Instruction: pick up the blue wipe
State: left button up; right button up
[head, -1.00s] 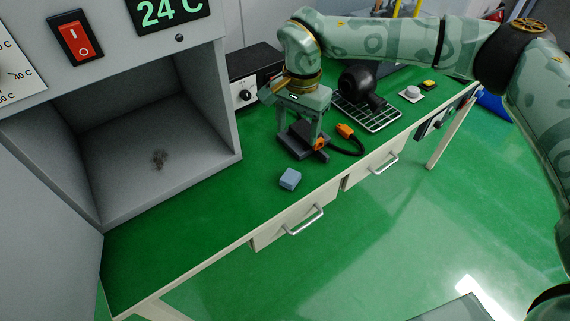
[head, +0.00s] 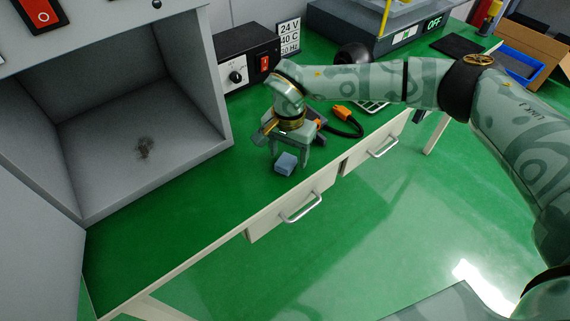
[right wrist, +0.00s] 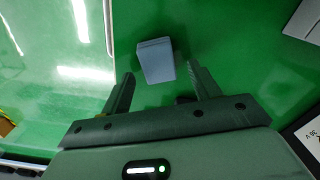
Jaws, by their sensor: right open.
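The blue wipe (head: 286,163) is a small blue block lying on the green bench top near its front edge. In the right wrist view the blue wipe (right wrist: 156,60) lies just beyond the fingertips, between their lines. My right gripper (head: 292,160) is open above and around the near side of the wipe; whether a finger touches it I cannot tell. In the right wrist view the right gripper (right wrist: 160,78) shows its two fingers spread wide with nothing between them. My left gripper is not in view.
An open grey chamber (head: 150,130) with a dark smudge inside stands left. A black power box (head: 245,65) stands behind the gripper. An orange connector (head: 343,113) with black cable lies right of it. Drawer handles (head: 301,208) project from the bench front. Bare green bench lies left of the wipe.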

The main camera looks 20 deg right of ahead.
jog(key=shift+f, duration=0.5)
jog(key=shift+r, duration=0.15)
jog(key=c, duration=1.1)
jog(key=shift+c, duration=0.2)
